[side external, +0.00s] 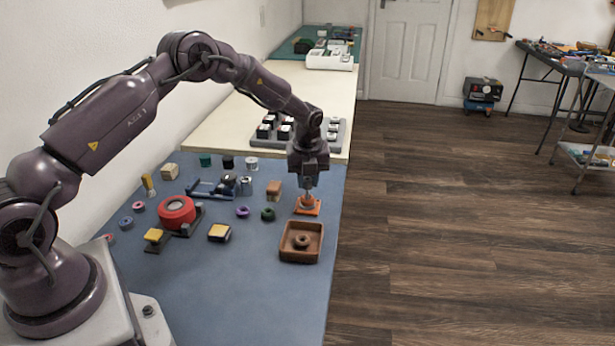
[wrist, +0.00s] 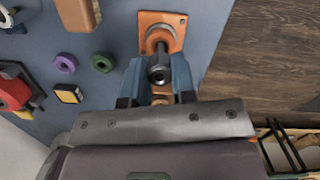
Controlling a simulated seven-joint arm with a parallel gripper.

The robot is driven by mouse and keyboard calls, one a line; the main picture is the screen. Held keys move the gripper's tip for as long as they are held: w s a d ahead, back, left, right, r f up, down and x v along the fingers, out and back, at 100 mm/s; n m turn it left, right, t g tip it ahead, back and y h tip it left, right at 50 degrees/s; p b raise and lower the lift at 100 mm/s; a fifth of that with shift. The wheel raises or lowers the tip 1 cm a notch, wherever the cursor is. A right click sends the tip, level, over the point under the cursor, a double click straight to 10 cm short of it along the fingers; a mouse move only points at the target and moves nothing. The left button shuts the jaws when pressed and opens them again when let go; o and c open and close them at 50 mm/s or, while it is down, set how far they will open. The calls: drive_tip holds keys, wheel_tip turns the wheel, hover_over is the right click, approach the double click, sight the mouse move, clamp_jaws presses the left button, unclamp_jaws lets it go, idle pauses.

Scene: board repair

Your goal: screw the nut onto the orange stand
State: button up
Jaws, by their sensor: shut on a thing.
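The orange stand (side external: 306,207) is a flat square base with an upright grey threaded post, near the right edge of the blue mat. My gripper (side external: 308,188) points down directly over it. In the wrist view the stand's base (wrist: 175,20) lies beyond my fingertips, and the grey post (wrist: 159,62) rises toward the camera between the blue fingers. My gripper (wrist: 160,76) is shut on the nut at the post; the fingers hide most of the nut. I cannot tell how far down the thread it sits.
A brown square tray (side external: 285,256) with a round ring-like piece (side external: 302,241) inside stands just in front of the stand. Green (side external: 268,214) and purple (side external: 242,212) rings and a brown block (side external: 274,190) lie to the left. The mat's right edge is close.

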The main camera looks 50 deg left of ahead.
drive_tip(key=shift+f, duration=1.1)
idle(1.5)
idle(0.3)
drive_tip(key=o, duration=1)
drive_tip(key=c, duration=1)
drive_tip(key=shift+o, duration=0.2)
drive_tip(key=m, duration=0.5)
drive_tip(key=shift+m+h, duration=0.3)
drive_tip(key=shift+m, duration=0.1)
drive_tip(key=m, duration=0.3)
drive_tip(key=shift+t, duration=0.3)
drive_tip(key=m, duration=0.3)
drive_tip(key=shift+f+h, duration=0.2)
drive_tip(key=shift+h, duration=0.2)
drive_tip(key=shift+d+r+m, duration=0.1)
drive_tip(key=shift+m, duration=0.3)
